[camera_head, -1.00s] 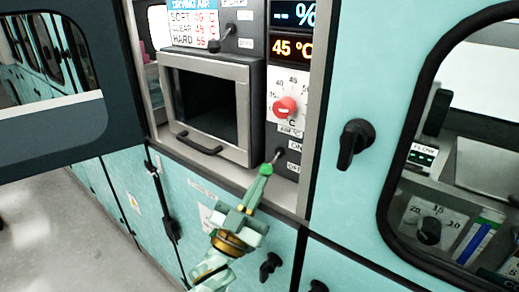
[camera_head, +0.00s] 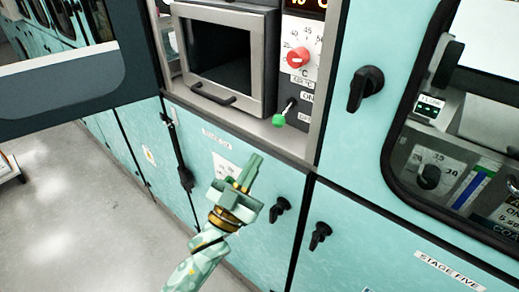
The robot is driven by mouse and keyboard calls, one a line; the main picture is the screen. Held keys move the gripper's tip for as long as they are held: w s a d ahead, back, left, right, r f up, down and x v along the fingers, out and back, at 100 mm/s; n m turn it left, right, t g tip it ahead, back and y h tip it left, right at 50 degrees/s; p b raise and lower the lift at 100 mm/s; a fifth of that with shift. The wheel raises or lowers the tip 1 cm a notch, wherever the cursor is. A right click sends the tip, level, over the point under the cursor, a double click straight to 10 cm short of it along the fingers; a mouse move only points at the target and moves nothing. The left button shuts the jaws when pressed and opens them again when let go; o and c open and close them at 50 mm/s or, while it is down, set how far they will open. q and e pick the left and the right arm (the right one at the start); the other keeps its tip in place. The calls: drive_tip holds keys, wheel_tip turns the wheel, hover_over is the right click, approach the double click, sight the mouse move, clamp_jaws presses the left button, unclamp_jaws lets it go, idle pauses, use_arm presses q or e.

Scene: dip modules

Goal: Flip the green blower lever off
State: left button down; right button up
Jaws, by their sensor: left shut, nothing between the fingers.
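The green-tipped blower lever (camera_head: 279,120) sits on the dark control panel, under the red dial and beside the ON and lower OFF labels. Its green ball end points down and outward, at about the height of the OFF label. My left gripper (camera_head: 252,162) is shut and empty. It is below and left of the lever, in front of the turquoise lower cabinet, with a clear gap between its fingertips and the green ball. My right gripper is not in view.
A red dial (camera_head: 299,58) sits above the lever. A grey-framed chamber (camera_head: 225,60) with a bar handle is to its left. A black door handle (camera_head: 365,88) is on the right. An open dark door (camera_head: 60,92) juts in at left.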

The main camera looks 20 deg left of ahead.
use_arm(q)
drive_tip(key=v, duration=0.4)
drive_tip(key=shift+w+d+f, duration=0.15)
drive_tip(key=shift+w+f, duration=0.15)
drive_tip(key=shift+f, duration=0.05)
